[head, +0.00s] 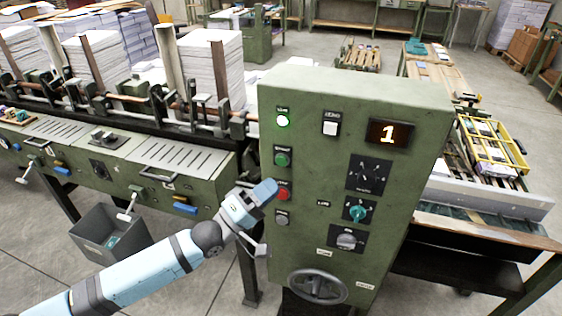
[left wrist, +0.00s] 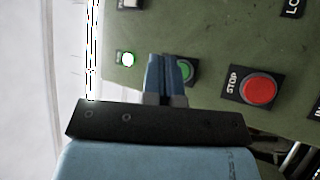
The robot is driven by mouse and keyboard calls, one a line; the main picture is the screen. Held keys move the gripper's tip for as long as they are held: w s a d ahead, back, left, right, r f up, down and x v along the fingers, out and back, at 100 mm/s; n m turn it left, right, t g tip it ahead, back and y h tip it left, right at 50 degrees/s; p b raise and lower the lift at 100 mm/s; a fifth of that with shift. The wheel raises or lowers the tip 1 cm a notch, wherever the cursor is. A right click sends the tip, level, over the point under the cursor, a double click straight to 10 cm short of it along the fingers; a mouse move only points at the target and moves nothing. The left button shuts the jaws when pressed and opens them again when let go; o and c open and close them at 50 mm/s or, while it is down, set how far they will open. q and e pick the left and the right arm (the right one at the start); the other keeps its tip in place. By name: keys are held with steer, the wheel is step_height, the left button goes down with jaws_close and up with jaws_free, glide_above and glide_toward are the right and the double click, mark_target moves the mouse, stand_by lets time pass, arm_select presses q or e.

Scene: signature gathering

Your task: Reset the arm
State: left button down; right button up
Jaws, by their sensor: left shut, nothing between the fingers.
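My left gripper (head: 266,190) is in front of the green control cabinet (head: 300,95), at its left column of buttons. Its fingers are together and hold nothing. In the left wrist view the shut fingers (left wrist: 165,80) partly cover the green button (left wrist: 186,70). The red stop button (left wrist: 258,89) shows clear to their right. In the head view the red button (head: 283,190) is just right of the fingertips, and the green button (head: 282,158) is above. I cannot tell whether the fingers touch the panel. My right gripper does not show.
A lit green lamp (head: 283,121) and a display reading 1 (head: 389,133) are on the cabinet. A handwheel (head: 317,286) sticks out below. The machine with paper stacks (head: 213,65) stands left, with a grey bin (head: 110,235) under it. A conveyor side (head: 490,200) lies right.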

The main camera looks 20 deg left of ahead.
arm_select(q)
steer(key=s+a+f+m+g+y+p, duration=0.3)
steer(key=s+f+m+g+y+p, duration=0.3)
steer(key=s+f, duration=1.6)
steer(key=f+m+y, duration=0.1)
steer(key=m+y, duration=0.2)
steer(key=y, duration=0.3)
steer(key=shift+s+a+f, duration=0.15)
steer(key=shift+s+f, duration=0.2)
